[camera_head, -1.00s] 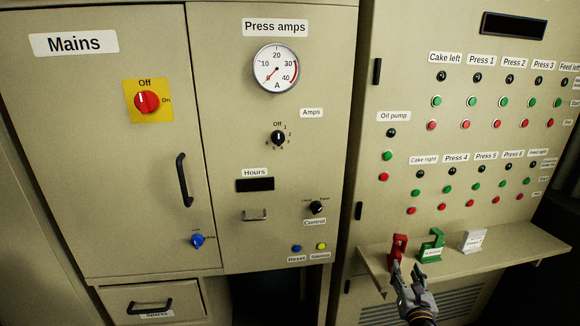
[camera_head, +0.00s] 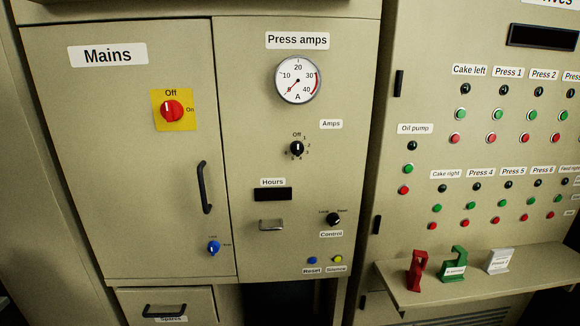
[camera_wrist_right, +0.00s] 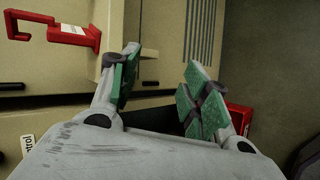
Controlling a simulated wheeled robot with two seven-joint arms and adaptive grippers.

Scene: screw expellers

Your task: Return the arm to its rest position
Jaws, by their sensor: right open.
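My right gripper (camera_wrist_right: 160,82) shows in the right wrist view, its two green-padded fingers spread apart with nothing between them. A red clamp-like piece (camera_wrist_right: 55,33) with a white label lies apart from the fingers at the upper left of that view. In the head view a red piece (camera_head: 417,270) stands on the small shelf (camera_head: 480,286), with no gripper at it. Neither of my grippers shows in the head view.
A green piece (camera_head: 455,263) and a white one (camera_head: 498,260) stand on the shelf too. The Mains cabinet (camera_head: 140,190) fills the left, with a black door handle (camera_head: 205,187). Another red object (camera_wrist_right: 240,118) shows behind the right finger.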

